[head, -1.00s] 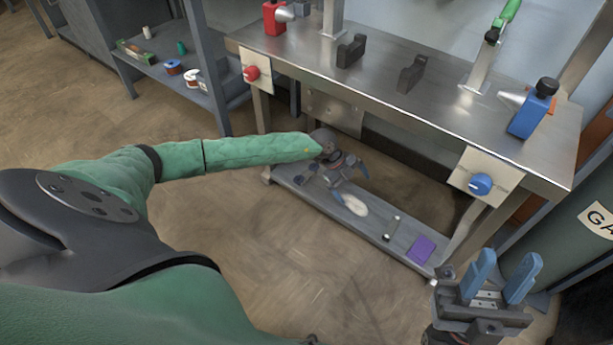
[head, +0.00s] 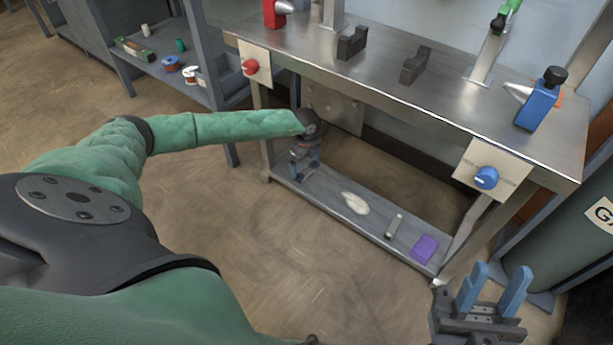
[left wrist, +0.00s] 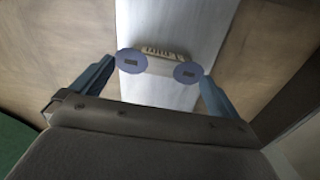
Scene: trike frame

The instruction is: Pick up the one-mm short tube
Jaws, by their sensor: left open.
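In the left wrist view, a small tan piece with dark lettering (left wrist: 165,50) lies on the grey shelf strip, just beyond and between my fingertips. It looks like the one-mm short tube, but the lettering is hard to read. My left gripper (left wrist: 159,67) is open around empty space, with round blue-grey pads apart. In the head view my left gripper (head: 299,168) points down over the left end of the lower shelf (head: 330,213); what lies under it is hidden. My right gripper (head: 498,287) is open and empty at the lower right.
On the lower shelf lie a pale flat patch (head: 355,203), a grey cylinder (head: 394,226) and a purple block (head: 425,248). The metal bench top (head: 440,92) overhangs the shelf, with legs at both ends. The floor in front is clear.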

